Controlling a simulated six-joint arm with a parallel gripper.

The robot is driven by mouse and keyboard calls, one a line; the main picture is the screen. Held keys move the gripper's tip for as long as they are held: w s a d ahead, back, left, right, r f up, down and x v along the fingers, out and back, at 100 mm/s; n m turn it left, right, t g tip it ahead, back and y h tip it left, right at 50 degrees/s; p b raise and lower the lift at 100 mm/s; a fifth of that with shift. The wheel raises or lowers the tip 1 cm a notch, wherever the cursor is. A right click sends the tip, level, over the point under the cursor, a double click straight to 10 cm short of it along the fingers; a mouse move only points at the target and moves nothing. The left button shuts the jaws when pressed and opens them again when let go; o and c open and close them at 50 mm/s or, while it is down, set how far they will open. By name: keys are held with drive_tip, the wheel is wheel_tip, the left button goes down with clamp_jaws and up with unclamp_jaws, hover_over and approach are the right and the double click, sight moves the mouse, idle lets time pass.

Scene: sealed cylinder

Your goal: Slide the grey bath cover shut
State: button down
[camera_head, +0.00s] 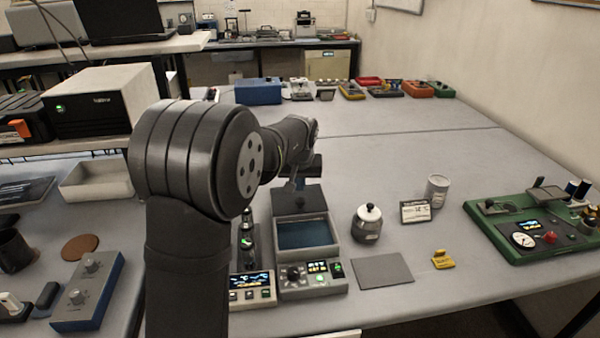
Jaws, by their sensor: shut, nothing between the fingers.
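The bath (335,250) is a grey box with a control panel at its front. Its blue interior shows, so the bath is uncovered over most of its top. The dark grey cover (308,203) lies flat at the bath's far end. My gripper (296,186) is shut and empty, pointing down at or just above the far part of the cover. My arm hides part of the view, and I cannot tell whether the fingertips touch the cover.
A grey mat (382,270) lies front right. A narrow device (250,286) stands close on the left.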

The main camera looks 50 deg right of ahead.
drive_tip(key=shift+s+a+f, duration=0.3)
drive_tip(key=shift+s+a, duration=0.25)
drive_tip(key=shift+a, duration=0.15)
drive_tip(key=shift+s+a, duration=0.1)
drive_tip(key=s+a, duration=0.9)
drive_tip(key=shift+f, duration=0.1)
wheel_tip(320, 180, up, 10)
drive_tip(key=shift+w+d+r, duration=0.2)
drive_tip(key=shift+d+r, duration=0.05)
idle(0.4)
